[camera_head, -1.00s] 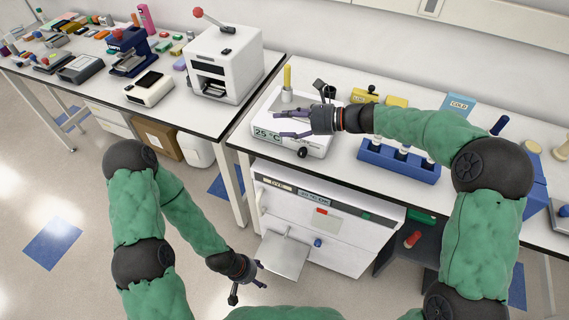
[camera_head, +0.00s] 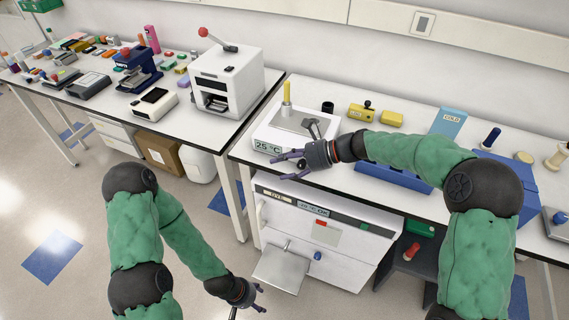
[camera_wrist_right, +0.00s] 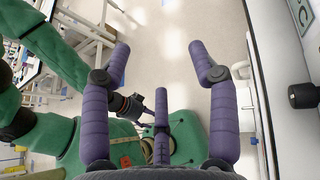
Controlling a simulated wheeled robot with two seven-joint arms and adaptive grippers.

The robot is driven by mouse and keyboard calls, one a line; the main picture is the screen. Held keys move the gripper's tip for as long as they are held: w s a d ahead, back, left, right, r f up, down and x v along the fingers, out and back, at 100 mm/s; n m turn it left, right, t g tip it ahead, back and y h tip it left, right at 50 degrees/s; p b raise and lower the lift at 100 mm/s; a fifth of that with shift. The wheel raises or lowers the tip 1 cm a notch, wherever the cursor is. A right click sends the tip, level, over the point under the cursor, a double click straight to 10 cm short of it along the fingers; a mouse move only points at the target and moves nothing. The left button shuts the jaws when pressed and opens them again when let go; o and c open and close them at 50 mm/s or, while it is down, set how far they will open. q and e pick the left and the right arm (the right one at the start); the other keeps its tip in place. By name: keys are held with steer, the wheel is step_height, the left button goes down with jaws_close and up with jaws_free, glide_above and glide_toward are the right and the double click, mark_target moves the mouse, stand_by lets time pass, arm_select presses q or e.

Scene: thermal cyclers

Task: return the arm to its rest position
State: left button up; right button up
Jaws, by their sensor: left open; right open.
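My right gripper (camera_head: 290,164) is open and empty in the head view. It hangs in front of the white device with the 25 °C display (camera_head: 266,147), near the bench's front edge. In the right wrist view its purple fingers (camera_wrist_right: 160,62) are spread with only floor and parts of my own body beyond them. My left gripper (camera_head: 258,299) is low at the bottom of the head view, open and empty, in front of the white cabinet unit under the bench. It also shows small between the right fingers in the wrist view (camera_wrist_right: 150,113).
A blue rack (camera_head: 398,178) stands on the bench, partly behind my right forearm. A blue COLD box (camera_head: 449,123) and yellow blocks (camera_head: 391,119) are behind it. The white cabinet unit (camera_head: 325,239) has a tray (camera_head: 281,268) sticking out. Floor at left is clear.

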steer(key=s+d+f+n+g+h, duration=0.15)
steer(key=s+f, duration=0.25)
steer(key=f, duration=0.5)
steer(key=s+d+f+n+h, duration=0.3)
steer(key=f, duration=0.5)
steer(key=s+d+f+n+h, duration=0.2)
steer(key=s+d+f, duration=0.15)
steer(key=f, duration=0.55)
steer(key=s+d+f+n+h, duration=0.1)
steer(key=s+f+n, duration=0.4)
steer(key=s, duration=0.3)
steer(key=s+d+f+n+h, duration=0.1)
steer(key=s+f+n, duration=0.4)
steer(key=s, duration=0.4)
steer(key=shift+d+f+n, duration=0.15)
steer(key=shift+f+n, duration=0.05)
steer(key=shift+n, duration=0.45)
steer(key=shift+t+h, duration=0.25)
